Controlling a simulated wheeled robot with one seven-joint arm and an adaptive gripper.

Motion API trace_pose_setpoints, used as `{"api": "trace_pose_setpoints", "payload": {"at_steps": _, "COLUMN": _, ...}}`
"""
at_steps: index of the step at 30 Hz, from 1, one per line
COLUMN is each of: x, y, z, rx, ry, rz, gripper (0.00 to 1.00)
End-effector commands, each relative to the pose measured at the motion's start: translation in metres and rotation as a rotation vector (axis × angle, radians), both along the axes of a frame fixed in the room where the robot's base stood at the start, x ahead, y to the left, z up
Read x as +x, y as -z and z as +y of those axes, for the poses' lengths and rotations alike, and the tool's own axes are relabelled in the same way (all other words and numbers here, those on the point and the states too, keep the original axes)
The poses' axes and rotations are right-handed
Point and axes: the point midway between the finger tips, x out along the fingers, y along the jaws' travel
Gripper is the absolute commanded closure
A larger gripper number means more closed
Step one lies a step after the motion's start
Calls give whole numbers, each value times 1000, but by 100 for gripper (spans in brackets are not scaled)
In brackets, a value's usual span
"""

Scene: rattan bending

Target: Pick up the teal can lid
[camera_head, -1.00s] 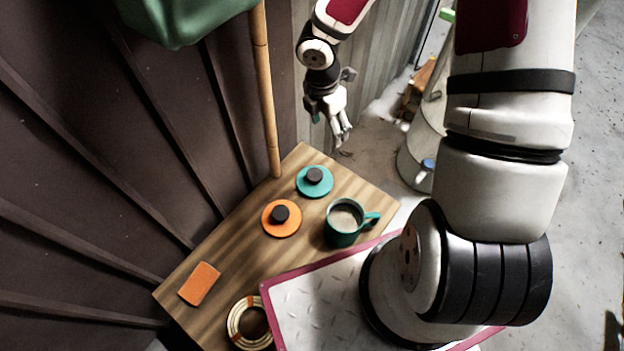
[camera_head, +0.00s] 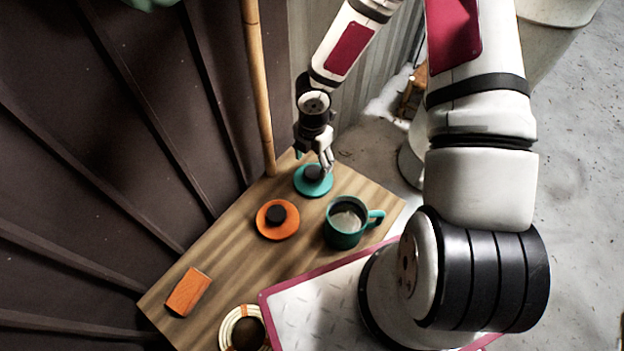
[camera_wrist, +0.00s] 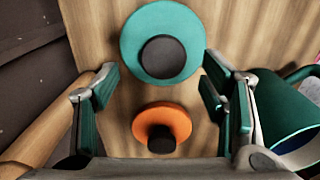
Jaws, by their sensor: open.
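The teal can lid (camera_head: 313,188) is a flat disc with a black knob, lying at the far end of the wooden table. It also shows in the wrist view (camera_wrist: 136,42), at the top middle, ahead of and between the fingers. My gripper (camera_head: 312,158) is just above the lid in the head view and partly covers its far edge. In the wrist view my gripper (camera_wrist: 160,90) is open, with teal pads apart on both sides and nothing between them. I cannot tell whether a finger touches the lid.
An orange lid (camera_head: 292,228) with a black knob lies nearer on the table (camera_head: 225,245). A teal mug (camera_head: 343,236) stands to the right, close to the right finger in the wrist view. An orange block (camera_head: 187,292) and a coil (camera_head: 232,325) lie nearer. A bamboo pole (camera_head: 259,90) rises at left.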

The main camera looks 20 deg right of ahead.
Motion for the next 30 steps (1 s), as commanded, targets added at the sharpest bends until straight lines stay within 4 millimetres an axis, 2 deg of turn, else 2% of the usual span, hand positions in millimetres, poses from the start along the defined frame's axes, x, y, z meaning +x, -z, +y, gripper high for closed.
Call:
{"api": "trace_pose_setpoints", "payload": {"at_steps": 13, "x": -5, "y": 48, "z": -2, "rx": 0, "ry": 0, "rz": 1, "gripper": 34}}
{"api": "trace_pose_setpoints", "payload": {"at_steps": 23, "x": -4, "y": 52, "z": -2, "rx": 0, "ry": 1, "rz": -1, "gripper": 34}}
{"api": "trace_pose_setpoints", "payload": {"at_steps": 30, "x": -4, "y": 52, "z": -2, "rx": 0, "ry": 0, "rz": -1, "gripper": 86}}
